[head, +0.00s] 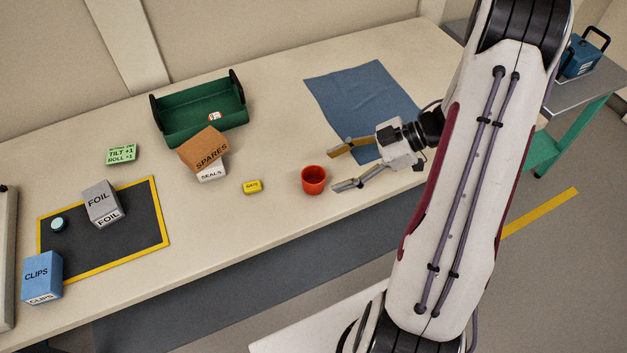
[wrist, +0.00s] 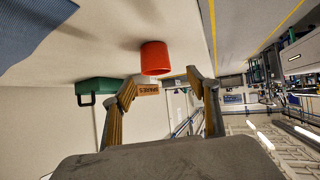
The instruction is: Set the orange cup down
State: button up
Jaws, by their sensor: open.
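The orange cup (head: 314,180) stands upright on the bench top, toward its front edge. It looks red-orange and its open top shows in the head view. My gripper (head: 332,168) is to the right of the cup, with its fingers spread wide and pointing at it. In the wrist view the cup (wrist: 155,58) lies beyond the fingertips of my open gripper (wrist: 163,80), apart from them. Nothing is between the fingers.
A blue cloth (head: 355,90) lies behind my gripper. A yellow-edged dark mat (head: 140,225) carries the FOIL box (head: 101,203). Bench around the cup is clear.

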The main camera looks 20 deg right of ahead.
aim_at(314, 177)
jog(key=shift+d+f+m, duration=0.15)
jog(key=shift+f+m, duration=0.1)
jog(key=shift+m, duration=0.25)
jog(key=shift+x, duration=1.2)
jog(key=shift+w+f, duration=0.1)
jog(key=shift+w+x, duration=0.15)
jog(key=shift+x, duration=1.15)
jog(key=shift+w+x, duration=0.15)
jog(key=shift+x, duration=1.15)
jog(key=shift+d, duration=0.1)
jog(key=c, duration=1.3)
jog(key=shift+o, duration=0.2)
